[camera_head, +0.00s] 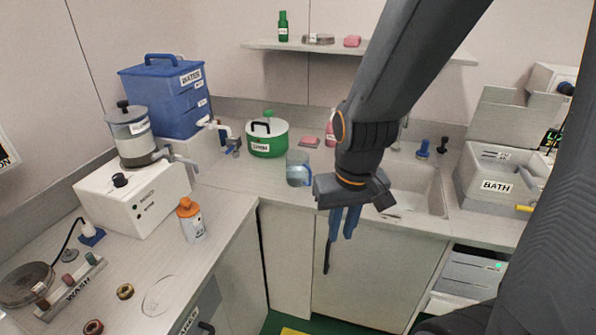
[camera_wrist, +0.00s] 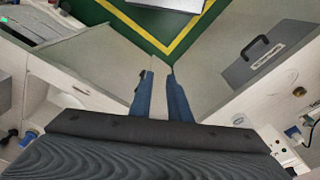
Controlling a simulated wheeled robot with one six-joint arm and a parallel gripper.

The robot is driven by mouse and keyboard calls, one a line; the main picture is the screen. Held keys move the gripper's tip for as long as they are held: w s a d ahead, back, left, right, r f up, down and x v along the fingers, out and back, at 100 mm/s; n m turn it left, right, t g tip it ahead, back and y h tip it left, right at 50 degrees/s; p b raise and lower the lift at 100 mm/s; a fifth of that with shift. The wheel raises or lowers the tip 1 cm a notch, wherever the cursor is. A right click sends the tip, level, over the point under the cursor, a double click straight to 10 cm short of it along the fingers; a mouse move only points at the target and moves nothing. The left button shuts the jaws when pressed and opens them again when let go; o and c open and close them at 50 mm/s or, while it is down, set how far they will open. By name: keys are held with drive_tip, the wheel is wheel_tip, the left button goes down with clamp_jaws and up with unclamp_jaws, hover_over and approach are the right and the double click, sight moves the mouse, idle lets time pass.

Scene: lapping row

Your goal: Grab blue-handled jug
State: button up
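The blue-handled jug (camera_head: 296,172) is a clear, grey-blue vessel. In the head view it stands upright on the back counter near its front edge, right of the green pot, with its blue handle on the right side. My gripper (camera_head: 338,245) is just right of the jug and in front of the counter, apart from it and pointing down. Its two blue fingers also show in the wrist view (camera_wrist: 160,78), with a narrow gap between them and nothing held. I cannot make out the jug clearly in the wrist view.
A green pot (camera_head: 267,137) stands behind and left of the jug. A sink (camera_head: 412,195) lies to the right. An orange-capped bottle (camera_head: 190,218) stands on the left counter near a white machine (camera_head: 125,200). A wall shelf (camera_head: 350,48) hangs above.

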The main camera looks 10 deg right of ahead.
drive_tip(key=w+a+f+m+t+b, duration=0.1)
drive_tip(key=w+a+f+t+b, duration=0.15)
drive_tip(key=w, duration=0.35)
drive_tip(key=w+a+f+t+b, duration=0.1)
drive_tip(key=w+f, duration=0.2)
drive_tip(key=w, duration=0.3)
drive_tip(key=w+a+f+m+t+b, duration=0.1)
drive_tip(key=w+a+f+t, duration=0.1)
drive_tip(key=w, duration=0.5)
drive_tip(key=m+t+h+b, duration=0.5)
drive_tip(key=t+h+b, duration=0.2)
drive_tip(key=h, duration=0.1)
approach(310, 185)
drive_tip(key=w, duration=0.3)
drive_tip(key=shift+w, duration=0.4)
drive_tip(key=d+h, duration=0.1)
drive_tip(key=w+d+h, duration=0.1)
drive_tip(key=shift+w+r+t+h, duration=0.1)
drive_tip(key=shift+r+t+h, duration=0.1)
drive_tip(key=shift+t+h, duration=0.1)
drive_tip(key=shift+f+p+x, duration=0.2)
drive_tip(key=shift+p+x, duration=0.35)
drive_tip(key=shift+x, duration=2.1)
clamp_jaws()
